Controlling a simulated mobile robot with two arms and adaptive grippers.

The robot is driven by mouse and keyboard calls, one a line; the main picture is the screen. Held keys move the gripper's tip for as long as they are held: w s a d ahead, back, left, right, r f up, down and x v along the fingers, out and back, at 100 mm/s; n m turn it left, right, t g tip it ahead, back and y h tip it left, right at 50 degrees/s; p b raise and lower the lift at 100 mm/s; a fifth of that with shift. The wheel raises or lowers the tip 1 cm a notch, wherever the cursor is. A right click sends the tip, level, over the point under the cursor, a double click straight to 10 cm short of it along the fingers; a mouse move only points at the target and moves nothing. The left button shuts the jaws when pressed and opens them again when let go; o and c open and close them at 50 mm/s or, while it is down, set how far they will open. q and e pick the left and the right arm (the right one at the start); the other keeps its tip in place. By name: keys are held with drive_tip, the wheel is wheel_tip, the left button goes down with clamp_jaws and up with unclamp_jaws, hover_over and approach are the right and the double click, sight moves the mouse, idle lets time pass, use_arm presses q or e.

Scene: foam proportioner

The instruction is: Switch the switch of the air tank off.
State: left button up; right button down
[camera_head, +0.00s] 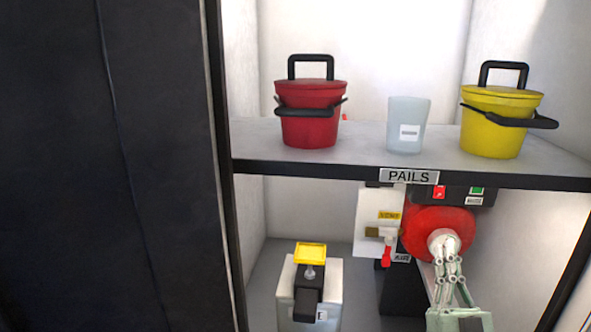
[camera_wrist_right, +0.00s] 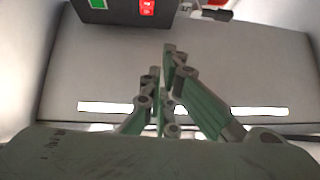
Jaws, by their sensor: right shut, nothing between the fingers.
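The red round air tank (camera_head: 412,234) sits under the shelf at the right in the head view, with a pale round part at its front. Above it is a black switch box (camera_head: 457,196) with a red part at left and a green part at right. In the wrist view the switch box (camera_wrist_right: 122,14) is at the top left, beyond the fingertips. My right gripper (camera_head: 447,258) is shut and empty, in front of the tank and below the box in the head view; its fingers also show in the wrist view (camera_wrist_right: 168,62). The gripper hides part of the tank. My left gripper is not in view.
A shelf labelled PAILS (camera_head: 409,176) holds a red pail (camera_head: 309,122), a pale cup (camera_head: 407,122) and a yellow pail (camera_head: 490,130). Below are a red-handled valve (camera_head: 386,254) and a pale container with a yellow-topped part (camera_head: 311,252). A dark panel (camera_head: 110,170) fills the left.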

drive_tip(key=a+f+n+g+y, duration=0.5)
drive_tip(key=a+f+g+y, duration=0.3)
drive_tip(key=a+f, duration=0.5)
drive_tip(key=s+a+f+g, duration=0.3)
drive_tip(key=s+f+g, duration=0.35)
drive_tip(key=f, duration=0.45)
drive_tip(key=s+d+f+m+g+h, duration=0.15)
drive_tip(key=s+f+g, duration=0.3)
drive_tip(key=s, duration=0.55)
drive_tip(key=s+d+f+m+g+h, duration=0.1)
drive_tip(key=s+d+f+g+h, duration=0.25)
drive_tip(key=s, duration=0.75)
wheel_tip(320, 180, down, 26)
drive_tip(key=a+g, duration=0.2)
drive_tip(key=s+d+f+g, duration=0.1)
drive_tip(key=s+d+f, duration=0.2)
drive_tip(key=s+f, duration=1.4)
drive_tip(key=shift+s+d+f, duration=0.15)
drive_tip(key=shift+s+f, duration=0.15)
drive_tip(key=shift+s, duration=0.3)
